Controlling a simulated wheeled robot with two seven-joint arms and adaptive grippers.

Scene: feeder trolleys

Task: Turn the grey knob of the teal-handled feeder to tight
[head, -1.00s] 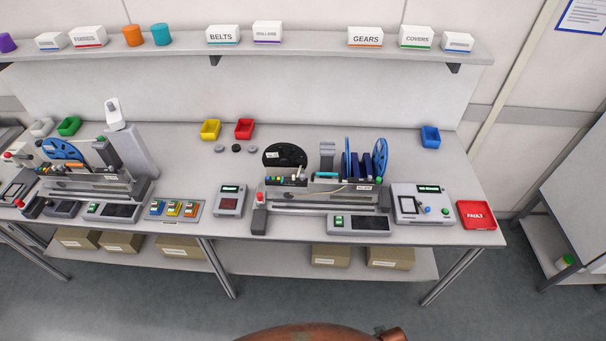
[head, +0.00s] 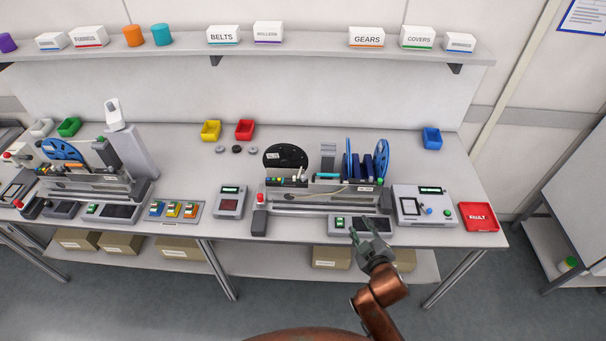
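The right feeder machine (head: 320,200) stands on the bench with a black reel (head: 285,156) and blue reels (head: 381,158). A small teal handle (head: 327,176) shows in its middle, below a grey upright part. The grey knob is too small to tell apart here. My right gripper (head: 363,226) is open and empty, its fingers apart. In the picture it overlaps the panel (head: 343,223) in front of the machine, below and right of the teal handle. My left gripper is not in view.
A second feeder machine (head: 90,183) stands at the left. A white control box (head: 421,208) and a red fault tray (head: 479,217) are at the right. A small grey box (head: 229,202) stands left of the right machine.

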